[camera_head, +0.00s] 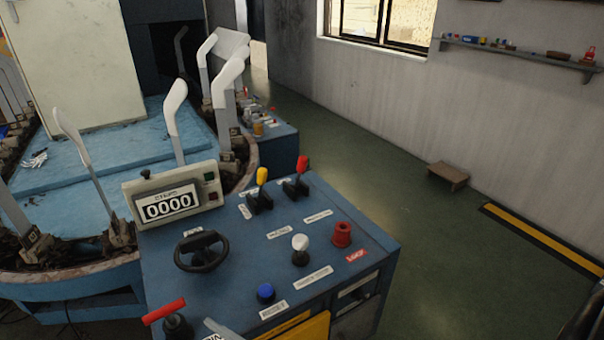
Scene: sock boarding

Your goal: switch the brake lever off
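The blue control console (345,228) fills the lower middle. At its back are a yellow-tipped lever (261,180) and a red-tipped lever (299,169), both on black bases and standing up. A white-knobbed lever (300,243) stands near the middle right. A red-handled lever (166,311) sits at the front left, its bar lying sideways on a black base. The small labels are too blurred to tell surely which one is the brake lever.
The console also carries a black handwheel (201,251), a counter reading 0000 (167,205), a red button (342,234) and a blue button (265,292). Behind it, a round machine holds several upright foot-shaped boards (175,110).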

